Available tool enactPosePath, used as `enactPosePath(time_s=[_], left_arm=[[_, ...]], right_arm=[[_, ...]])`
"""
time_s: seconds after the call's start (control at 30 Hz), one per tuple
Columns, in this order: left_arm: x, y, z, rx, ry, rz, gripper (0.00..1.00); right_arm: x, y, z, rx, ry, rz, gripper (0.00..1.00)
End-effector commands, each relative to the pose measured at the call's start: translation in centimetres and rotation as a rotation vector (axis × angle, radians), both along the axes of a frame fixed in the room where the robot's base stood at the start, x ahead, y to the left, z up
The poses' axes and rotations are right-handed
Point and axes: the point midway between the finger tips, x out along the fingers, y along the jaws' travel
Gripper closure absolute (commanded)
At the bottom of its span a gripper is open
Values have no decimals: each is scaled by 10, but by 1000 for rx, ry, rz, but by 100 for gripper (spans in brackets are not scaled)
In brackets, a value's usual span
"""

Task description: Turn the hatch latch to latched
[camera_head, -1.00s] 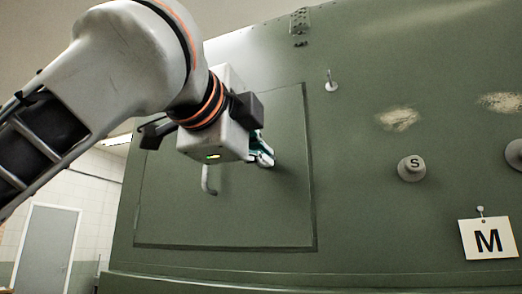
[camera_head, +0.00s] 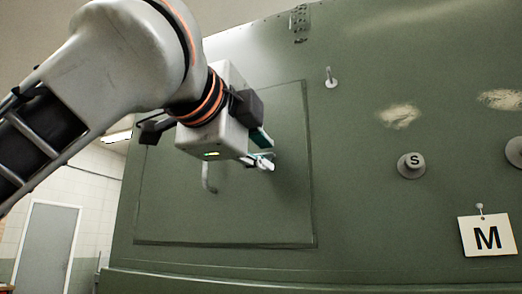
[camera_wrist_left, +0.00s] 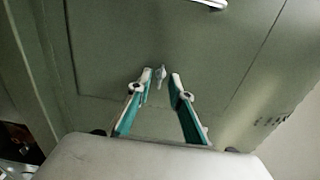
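The hatch (camera_head: 275,215) is a large outlined panel on the green fuselage wall. The latch (camera_wrist_left: 161,72) is a small pale metal piece, seen in the left wrist view beyond and between the fingertips; it looks elongated up and down in that picture. In the head view I cannot make it out apart from the fingers. My left gripper (camera_head: 264,150) is in front of the hatch's right part. In the left wrist view the teal fingers of the gripper (camera_wrist_left: 160,78) stand apart, one on each side of the latch. I see no clear contact. My right gripper is not in view.
A bent handle (camera_head: 208,180) sticks out of the hatch below my left gripper. Right of the hatch are a peg (camera_head: 330,78), a round knob marked S (camera_head: 411,166), another knob at the right edge and a hanging M card (camera_head: 487,236). Pale worn patches mark the skin.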

Motion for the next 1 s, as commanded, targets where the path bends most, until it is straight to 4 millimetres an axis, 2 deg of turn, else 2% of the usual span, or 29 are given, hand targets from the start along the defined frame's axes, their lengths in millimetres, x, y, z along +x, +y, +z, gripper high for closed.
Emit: enactPosePath(time_s=[0.17,0.4,0.6,0.8,1.0], left_arm=[[-17,7,1,1,-4,0,80],[-62,26,2,1,-8,2,80],[-93,39,1,1,-5,2,80],[-108,45,1,0,-2,2,80],[-110,46,0,1,0,0,80]], right_arm=[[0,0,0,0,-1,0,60],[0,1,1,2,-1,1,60],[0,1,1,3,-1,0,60],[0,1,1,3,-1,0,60],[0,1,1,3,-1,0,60]])
